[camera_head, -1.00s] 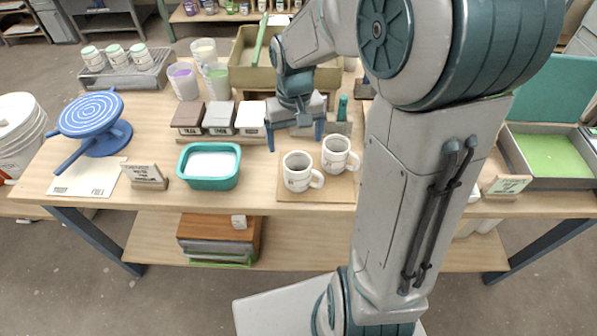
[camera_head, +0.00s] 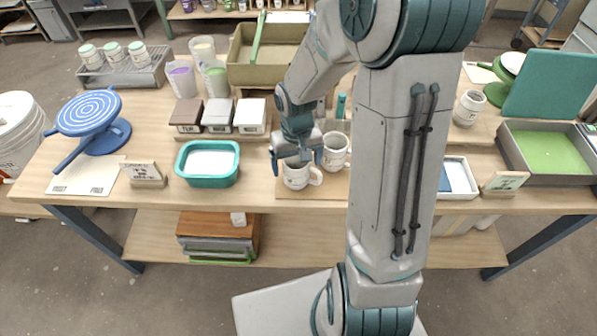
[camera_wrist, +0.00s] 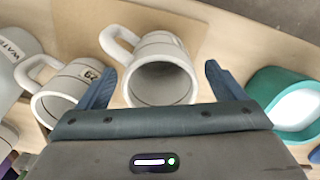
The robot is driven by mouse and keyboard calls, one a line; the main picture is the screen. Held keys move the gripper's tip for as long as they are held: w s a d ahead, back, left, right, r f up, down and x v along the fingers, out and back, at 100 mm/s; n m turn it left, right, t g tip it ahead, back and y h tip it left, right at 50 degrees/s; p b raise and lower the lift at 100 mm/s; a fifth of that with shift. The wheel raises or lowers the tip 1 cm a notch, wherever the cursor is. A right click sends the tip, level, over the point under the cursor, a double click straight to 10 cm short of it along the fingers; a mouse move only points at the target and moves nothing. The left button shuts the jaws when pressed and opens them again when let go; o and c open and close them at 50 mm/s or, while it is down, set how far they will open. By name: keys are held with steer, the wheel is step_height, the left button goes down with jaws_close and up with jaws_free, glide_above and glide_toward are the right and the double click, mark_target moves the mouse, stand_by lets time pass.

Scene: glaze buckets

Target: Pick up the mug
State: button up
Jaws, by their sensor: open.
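Two white mugs stand upright on a tan board (camera_head: 285,192) on the table. In the head view the left mug (camera_head: 296,178) is right below my gripper (camera_head: 297,160), and the right mug (camera_head: 335,152) stands just behind and to the right. In the wrist view the nearer mug (camera_wrist: 162,82) sits between my two spread blue fingers (camera_wrist: 165,88), with its handle to the upper left. The other mug (camera_wrist: 65,92) is outside the fingers, to the left. My gripper is open; I cannot tell whether a finger touches a mug.
A teal tub (camera_head: 208,165) of white material stands left of the board; it also shows in the wrist view (camera_wrist: 290,100). Sample blocks (camera_head: 218,117) stand behind. A small sign (camera_head: 145,172) and a blue banding wheel (camera_head: 92,118) are further left.

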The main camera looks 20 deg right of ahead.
steer(key=c, duration=1.3)
steer(key=shift+o, duration=0.2)
steer(key=shift+r, duration=0.1)
